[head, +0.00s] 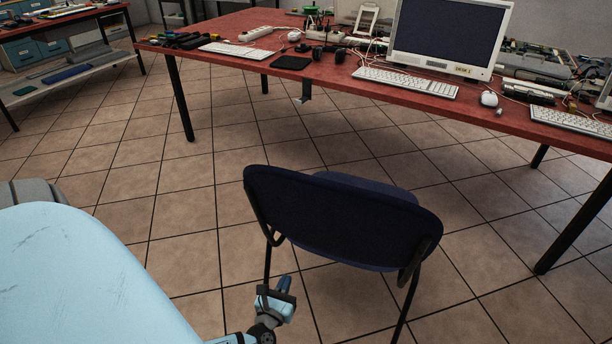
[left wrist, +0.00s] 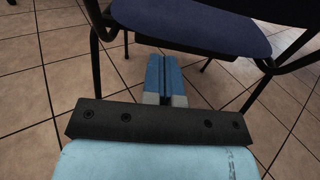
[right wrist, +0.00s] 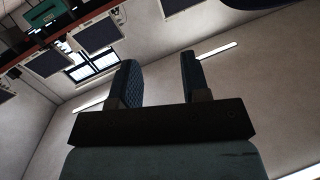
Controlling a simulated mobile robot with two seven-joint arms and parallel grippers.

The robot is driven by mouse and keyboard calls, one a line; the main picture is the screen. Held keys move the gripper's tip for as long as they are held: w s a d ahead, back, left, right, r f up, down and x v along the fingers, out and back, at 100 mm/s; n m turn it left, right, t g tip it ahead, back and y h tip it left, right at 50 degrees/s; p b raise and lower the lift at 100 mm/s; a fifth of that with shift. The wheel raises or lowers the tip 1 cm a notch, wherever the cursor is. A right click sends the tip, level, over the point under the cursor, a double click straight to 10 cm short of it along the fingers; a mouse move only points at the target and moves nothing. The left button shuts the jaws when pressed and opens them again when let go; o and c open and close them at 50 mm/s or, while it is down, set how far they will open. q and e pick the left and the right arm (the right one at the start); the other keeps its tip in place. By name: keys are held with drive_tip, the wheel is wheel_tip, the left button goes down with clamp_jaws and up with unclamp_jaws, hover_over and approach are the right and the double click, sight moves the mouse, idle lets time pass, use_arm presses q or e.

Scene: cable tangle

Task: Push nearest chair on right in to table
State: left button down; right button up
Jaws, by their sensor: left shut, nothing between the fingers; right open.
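A dark blue chair (head: 340,215) with black legs stands on the tiled floor, its backrest toward me and its seat facing the table. The red table (head: 330,65) is beyond it, with bare floor between them. My left gripper (head: 284,285) is shut and empty, low behind the chair's backrest near its left leg. In the left wrist view, its fingers (left wrist: 163,75) point under the blue seat (left wrist: 190,22) between the chair legs; contact cannot be told. My right gripper (right wrist: 160,85) is open and empty, pointed at the wall and ceiling; it is not in the head view.
A monitor (head: 450,35), keyboards (head: 407,82), a mouse (head: 489,98) and cables lie on the table. A black table leg (head: 180,98) stands at left, another at right (head: 575,225). A shelf bench (head: 70,75) is at far left. Floor around the chair is clear.

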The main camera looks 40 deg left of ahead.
use_arm(q)
wheel_tip(320, 180, down, 5)
drive_tip(key=b, duration=0.6)
approach(305, 249)
drive_tip(key=x, duration=0.4)
drive_tip(key=shift+f, duration=0.1)
drive_tip(key=b+x, duration=0.1)
drive_tip(key=x, duration=0.1)
drive_tip(key=shift+w+a, duration=0.15)
drive_tip(key=shift+w, duration=0.05)
drive_tip(key=shift+w+a, duration=0.25)
drive_tip(key=shift+w, duration=0.25)
use_arm(e)
drive_tip(key=f+y, duration=0.1)
drive_tip(key=a+f+n, duration=0.1)
drive_tip(key=shift+a+f+n+y, duration=0.1)
drive_tip(key=shift+f+n+y, duration=0.2)
drive_tip(key=shift+f+y, duration=0.1)
drive_tip(key=shift+w+r, duration=0.1)
drive_tip(key=shift+r, duration=0.05)
